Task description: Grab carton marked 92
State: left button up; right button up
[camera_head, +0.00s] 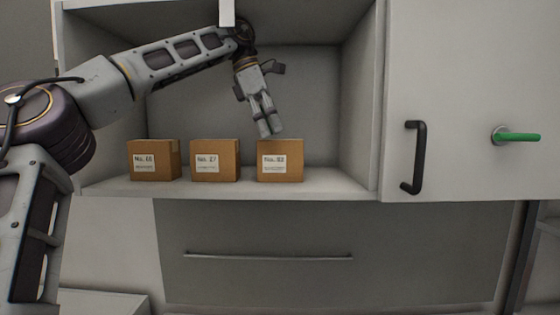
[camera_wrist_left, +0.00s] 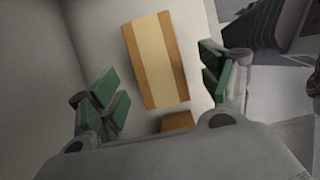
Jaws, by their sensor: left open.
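Three brown cartons stand in a row on the open shelf. The left carton (camera_head: 154,160) and the middle carton (camera_head: 215,160) carry white labels that seem to start with 1. The right carton (camera_head: 280,161) has a label whose number is blurred; it may read 92. My left gripper (camera_head: 270,132) points down just above the right carton, open and empty. In the left wrist view, a carton top with a pale tape strip (camera_wrist_left: 154,60) lies beyond the open green-padded fingers (camera_wrist_left: 160,88). Part of another carton (camera_wrist_left: 178,121) shows below it. My right gripper is out of view.
The cartons sit in a white cabinet compartment with side walls and a shelf floor (camera_head: 340,185). To the right is a closed door with a black handle (camera_head: 414,158) and a green lever (camera_head: 518,137). A drawer with a long bar handle (camera_head: 268,256) is below.

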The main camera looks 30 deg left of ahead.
aim_at(280, 155)
pick_arm(q)
jog(key=shift+x, duration=1.1)
jog(key=shift+f, duration=0.1)
jog(key=shift+w+d+f, duration=0.1)
jog(key=shift+w+f, duration=0.1)
jog(key=shift+f, duration=1.2)
jog(key=shift+x, duration=1.15)
jog(key=shift+c, duration=0.3)
jog(key=c, duration=1.1)
jog(key=shift+r, duration=0.2)
